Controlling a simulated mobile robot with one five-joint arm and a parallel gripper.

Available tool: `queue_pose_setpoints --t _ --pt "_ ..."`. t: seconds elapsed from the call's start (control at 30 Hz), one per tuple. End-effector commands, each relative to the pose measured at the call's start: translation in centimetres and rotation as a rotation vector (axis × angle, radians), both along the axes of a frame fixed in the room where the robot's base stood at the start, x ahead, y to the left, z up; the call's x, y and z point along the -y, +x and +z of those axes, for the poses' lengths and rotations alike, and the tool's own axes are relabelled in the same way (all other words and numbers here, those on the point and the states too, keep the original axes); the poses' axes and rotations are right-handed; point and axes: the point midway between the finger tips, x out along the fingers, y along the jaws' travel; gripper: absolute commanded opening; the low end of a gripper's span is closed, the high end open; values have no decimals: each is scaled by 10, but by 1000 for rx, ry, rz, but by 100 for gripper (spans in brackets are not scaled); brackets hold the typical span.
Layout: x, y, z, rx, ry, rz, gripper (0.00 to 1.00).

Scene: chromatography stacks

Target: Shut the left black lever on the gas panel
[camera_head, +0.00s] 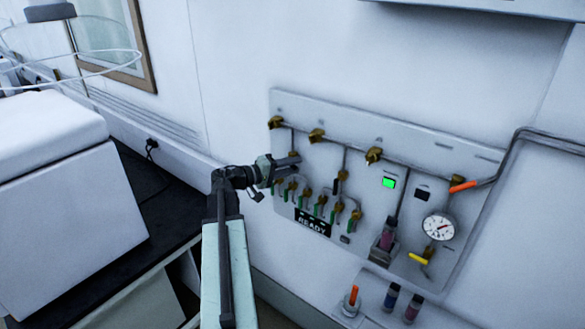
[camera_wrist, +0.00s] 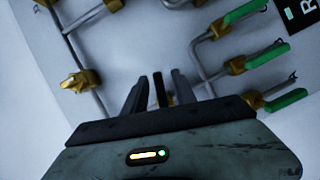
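The gas panel (camera_head: 330,120) is a pale plate on the white wall with brass valves and pipes. My gripper (camera_head: 284,162) is at its left part, by the left branch pipe. In the wrist view, a narrow black bar, apparently the left black lever (camera_wrist: 160,91), stands between the two dark fingertips of my gripper. Narrow gaps seem to show on both sides of it, so the fingers look open around it. In the head view my gripper mostly hides this lever. Another black lever (camera_head: 343,175) sits on the pipe to the right.
Several green levers (camera_head: 319,204) line the panel below my gripper, close by; they also show at right in the wrist view (camera_wrist: 246,12). A round gauge (camera_head: 438,226), an orange lever (camera_head: 462,187) and a yellow lever (camera_head: 418,258) are further right. A white instrument (camera_head: 60,200) stands left.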

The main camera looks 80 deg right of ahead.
Motion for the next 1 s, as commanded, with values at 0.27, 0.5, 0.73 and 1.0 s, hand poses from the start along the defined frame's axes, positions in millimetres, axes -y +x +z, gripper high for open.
queue_pose_setpoints --t 0.27,0.5,0.73,1.0 --pt "1 -1 0 0 0 0 24" --pt "1 -1 0 -1 1 0 0" --pt "0 -2 2 -186 102 0 0" --pt "0 -3 9 -254 142 -1 0"
